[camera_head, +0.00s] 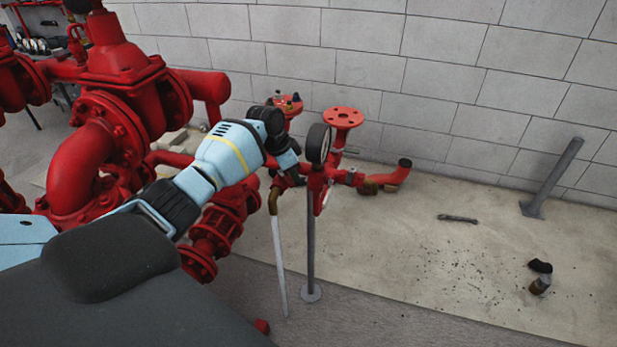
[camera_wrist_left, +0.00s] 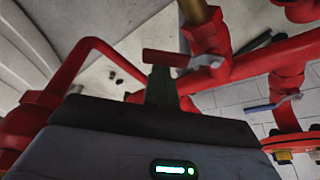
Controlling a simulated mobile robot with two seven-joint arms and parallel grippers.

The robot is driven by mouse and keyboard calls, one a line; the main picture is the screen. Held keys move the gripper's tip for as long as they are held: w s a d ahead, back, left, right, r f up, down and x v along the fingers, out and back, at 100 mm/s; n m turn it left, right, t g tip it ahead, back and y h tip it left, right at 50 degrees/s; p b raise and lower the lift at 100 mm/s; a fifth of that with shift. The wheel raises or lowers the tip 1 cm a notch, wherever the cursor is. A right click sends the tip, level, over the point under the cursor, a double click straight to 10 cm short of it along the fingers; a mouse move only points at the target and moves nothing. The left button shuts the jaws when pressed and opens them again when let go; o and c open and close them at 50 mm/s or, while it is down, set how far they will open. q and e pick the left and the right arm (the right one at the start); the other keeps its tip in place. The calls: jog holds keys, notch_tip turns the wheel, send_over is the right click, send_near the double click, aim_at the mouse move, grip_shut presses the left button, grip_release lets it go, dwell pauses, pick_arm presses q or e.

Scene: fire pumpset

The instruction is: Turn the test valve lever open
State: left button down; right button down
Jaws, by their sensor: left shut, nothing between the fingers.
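My left gripper (camera_head: 288,166) reaches in from the left to the red pipework behind the gauge post. Its fingers are partly hidden among the pipes. In the left wrist view its dark shut fingers (camera_wrist_left: 161,86) point up the picture, with a small flat red piece (camera_wrist_left: 169,57) at their tip. I cannot tell whether that piece is the test valve lever or whether the fingers touch it. The head view does not clearly show the test valve lever.
A round gauge (camera_head: 318,143) stands close right of my gripper, above a grey post (camera_head: 310,245). Large red pump pipes (camera_head: 95,160) crowd the left. A wrench (camera_head: 457,218) and a leaning grey post (camera_head: 553,178) are on the right floor. The floor between is mostly open.

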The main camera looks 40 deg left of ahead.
aim_at(282, 176)
pick_arm(q)
jog(key=shift+s+a+f+m, duration=0.15)
jog(key=shift+s+m, duration=0.1)
jog(key=shift+m, duration=0.35)
jog(key=shift+s+m+h, duration=0.25)
jog(key=shift+m+h, duration=0.05)
jog(key=shift+m, duration=0.1)
jog(key=shift+s+a+m+g+b, duration=0.4)
jog(key=shift+s+a+m, duration=0.1)
jog(key=shift+m, duration=0.4)
jog(key=shift+s+a+m+h, duration=0.25)
jog(key=shift+s+m+h, duration=0.05)
jog(key=shift+m, duration=0.5)
jog(key=shift+s+a, duration=0.2)
jog(key=shift+a, duration=0.05)
jog(key=shift+s+a, duration=0.25)
jog(key=shift+a, duration=0.05)
pick_arm(e)
jog(key=shift+s+f, duration=0.3)
jog(key=shift+s, duration=0.1)
pick_arm(q)
jog(key=shift+s+a, duration=0.1)
pick_arm(e)
jog(key=shift+s+f, duration=0.15)
jog(key=shift+s, duration=0.3)
